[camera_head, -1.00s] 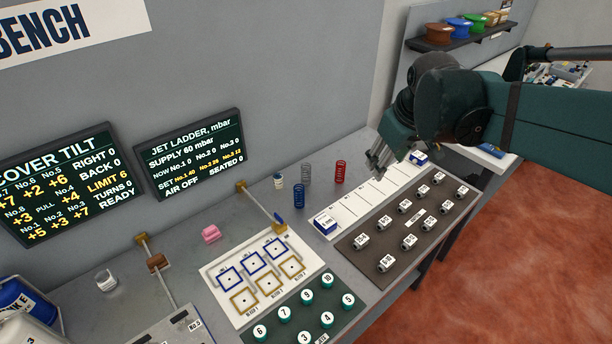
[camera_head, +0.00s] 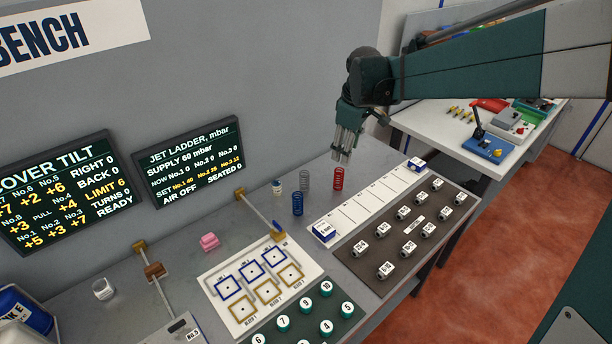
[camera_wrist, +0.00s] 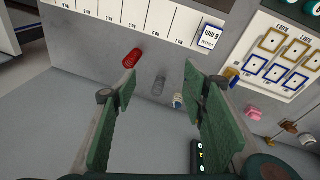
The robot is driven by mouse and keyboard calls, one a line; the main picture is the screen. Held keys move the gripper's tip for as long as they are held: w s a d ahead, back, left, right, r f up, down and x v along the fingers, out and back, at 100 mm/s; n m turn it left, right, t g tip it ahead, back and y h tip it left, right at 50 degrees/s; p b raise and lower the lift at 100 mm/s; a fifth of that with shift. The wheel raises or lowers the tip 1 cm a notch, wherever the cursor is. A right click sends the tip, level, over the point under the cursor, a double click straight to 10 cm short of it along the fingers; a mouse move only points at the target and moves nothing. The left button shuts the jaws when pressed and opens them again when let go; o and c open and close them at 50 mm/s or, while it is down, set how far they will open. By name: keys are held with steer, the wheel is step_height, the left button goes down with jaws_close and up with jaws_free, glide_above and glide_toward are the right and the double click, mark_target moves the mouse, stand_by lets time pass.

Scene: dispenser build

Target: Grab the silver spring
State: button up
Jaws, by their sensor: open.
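The silver spring (camera_head: 305,180) stands upright on the grey bench, between the blue spring (camera_head: 297,203) and the red spring (camera_head: 339,178). In the wrist view the silver spring (camera_wrist: 159,86) shows between my fingers, some way beyond their tips, with the red spring (camera_wrist: 132,58) to its left. My gripper (camera_head: 342,158) is open and empty, pointing down above and slightly behind the red spring in the head view. In the wrist view my gripper (camera_wrist: 160,85) has its green finger pads wide apart. The blue spring is hidden or not clear in the wrist view.
A small white bottle (camera_head: 277,187) stands left of the silver spring. A white strip with marked slots (camera_head: 365,205) and a dark tray of labelled pieces (camera_head: 405,230) lie to the right. A rail (camera_head: 258,212) is near the blue spring. The wall rises close behind.

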mark_target(304, 172)
steer(key=w+a+f+n, duration=0.2)
steer(key=w+a+f, duration=0.2)
steer(key=w+f, duration=0.1)
steer(key=w+a+f+n+g, duration=0.1)
steer(key=w+a+f+n, duration=0.1)
steer(key=w+a+f, duration=0.3)
steer(key=w+a+f+n+g, duration=0.1)
steer(key=w+a+f, duration=0.3)
steer(key=f, duration=0.6)
steer(key=shift+w+a+f+n+h, duration=0.15)
steer(key=shift+w+a+n, duration=0.05)
steer(key=shift+a+n, duration=0.25)
steer(key=shift+w+a+f+n+h, duration=0.1)
steer(key=shift+w+a+n+h, duration=0.15)
steer(key=shift+n, duration=0.2)
steer(key=shift+w+a+f+g, duration=0.15)
steer(key=shift+a+f+g, duration=0.25)
steer(key=shift+f, duration=0.3)
steer(key=shift+f, duration=0.1)
steer(key=shift+f, duration=1.2)
steer(key=shift+f, duration=0.1)
steer(key=shift+s+d+f, duration=0.1)
steer(key=shift+s+f, duration=0.05)
steer(key=shift+f, duration=1.1)
steer(key=shift+s+d+f, duration=0.1)
steer(key=shift+f, duration=1.15)
steer(key=shift+c, duration=0.7)
